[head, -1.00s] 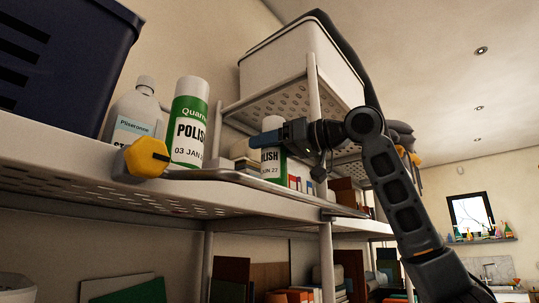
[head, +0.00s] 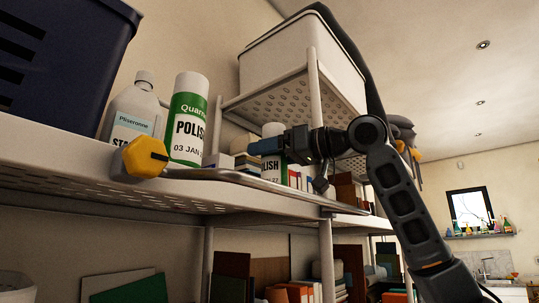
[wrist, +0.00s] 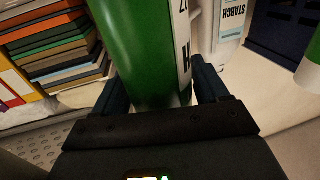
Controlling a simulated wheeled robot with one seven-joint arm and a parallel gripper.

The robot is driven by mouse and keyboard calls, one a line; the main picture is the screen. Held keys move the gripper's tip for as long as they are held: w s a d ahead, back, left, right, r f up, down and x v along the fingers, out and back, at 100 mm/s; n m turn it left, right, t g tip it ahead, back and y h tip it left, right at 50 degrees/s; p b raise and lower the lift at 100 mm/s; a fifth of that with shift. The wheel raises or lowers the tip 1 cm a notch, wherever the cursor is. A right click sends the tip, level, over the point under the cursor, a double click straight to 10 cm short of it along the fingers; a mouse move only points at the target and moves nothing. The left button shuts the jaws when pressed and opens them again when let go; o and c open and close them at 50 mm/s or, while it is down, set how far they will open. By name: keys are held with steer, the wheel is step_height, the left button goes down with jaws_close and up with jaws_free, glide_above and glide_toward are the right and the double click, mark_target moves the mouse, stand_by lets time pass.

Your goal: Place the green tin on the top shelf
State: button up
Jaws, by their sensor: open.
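A green and white polish tin (head: 272,175) stands on the middle shelf board, partly hidden by my gripper (head: 268,147). In the wrist view the tin (wrist: 140,50) is a large green cylinder with a white label. It stands between the two fingers of my gripper (wrist: 158,88), which is open around it. Whether either finger touches it I cannot tell. A second, similar polish tin (head: 188,122) stands nearer on the left, apart from my gripper. An upper perforated shelf (head: 285,101) holds a white bin.
A white starch bottle (head: 133,108) and a dark blue crate (head: 60,60) stand on the left. A yellow knob (head: 145,157) sits at the shelf's front edge. The white bin (head: 290,55) fills much of the upper shelf. Stacked books (wrist: 60,55) lie beside the tin.

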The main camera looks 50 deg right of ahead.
steer(key=b+v, duration=0.4)
steer(key=v, duration=0.8)
steer(key=shift+r, duration=0.1)
steer(key=shift+c, duration=0.2)
stand_by(0.6)
